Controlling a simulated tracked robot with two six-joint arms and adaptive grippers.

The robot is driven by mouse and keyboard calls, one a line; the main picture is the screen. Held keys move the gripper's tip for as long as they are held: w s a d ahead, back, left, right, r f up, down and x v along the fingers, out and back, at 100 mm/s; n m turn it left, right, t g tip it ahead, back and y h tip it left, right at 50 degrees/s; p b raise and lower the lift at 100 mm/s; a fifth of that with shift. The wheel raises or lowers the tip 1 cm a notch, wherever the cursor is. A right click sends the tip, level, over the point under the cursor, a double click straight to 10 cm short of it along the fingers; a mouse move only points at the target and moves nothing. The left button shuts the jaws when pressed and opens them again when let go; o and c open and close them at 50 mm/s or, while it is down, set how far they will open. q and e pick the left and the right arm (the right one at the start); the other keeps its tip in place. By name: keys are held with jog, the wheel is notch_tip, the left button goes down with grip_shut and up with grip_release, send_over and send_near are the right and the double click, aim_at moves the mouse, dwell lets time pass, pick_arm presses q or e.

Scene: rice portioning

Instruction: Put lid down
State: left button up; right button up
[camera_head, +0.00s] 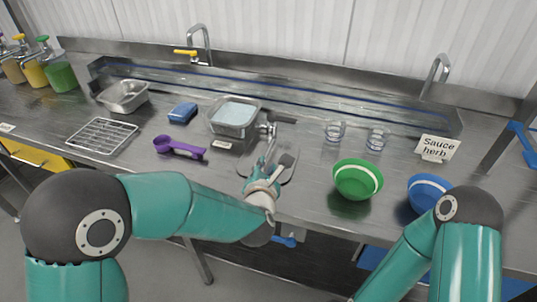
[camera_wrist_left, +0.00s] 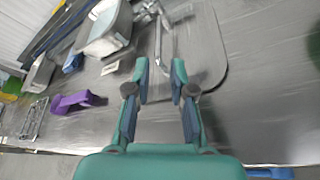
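A flat grey lid (camera_wrist_left: 203,50) with rounded corners shows ahead of my left gripper (camera_wrist_left: 160,72) in the left wrist view. Its upright handle (camera_wrist_left: 158,42) lies in line with the gap between the fingers. The fingers are apart, with no contact on the handle visible. In the head view the lid (camera_head: 288,175) is at the counter's front middle, partly behind my left gripper (camera_head: 268,163). It looks flat on or just above the counter; I cannot tell which. A metal pan with pale contents (camera_head: 235,112) stands behind it, uncovered. My right gripper is out of view.
A green bowl (camera_head: 357,180) and blue bowl (camera_head: 428,190) stand right of the lid. A purple scoop (camera_head: 180,148), blue sponge (camera_head: 183,112) and wire rack (camera_head: 102,136) lie left. Two glasses (camera_head: 334,131) and a "Sauce herb" sign (camera_head: 437,148) stand at the back right.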

aim_at(268, 150)
pick_arm(q)
jog(key=x, duration=0.4)
jog(key=shift+w+d+f+p, duration=0.1)
jog(key=shift+w+p, duration=0.15)
jog(key=shift+p, duration=0.15)
jog(key=shift+w+p, duration=0.45)
jog(key=shift+w, duration=0.05)
jog(key=p+x, duration=0.1)
jog(key=x, duration=0.2)
jog(key=shift+w+f+p, duration=0.1)
jog(key=shift+w+p, duration=0.15)
jog(key=shift+p, duration=0.05)
jog(key=shift+w+f, duration=0.2)
jog(key=shift+w, duration=0.15)
grip_shut()
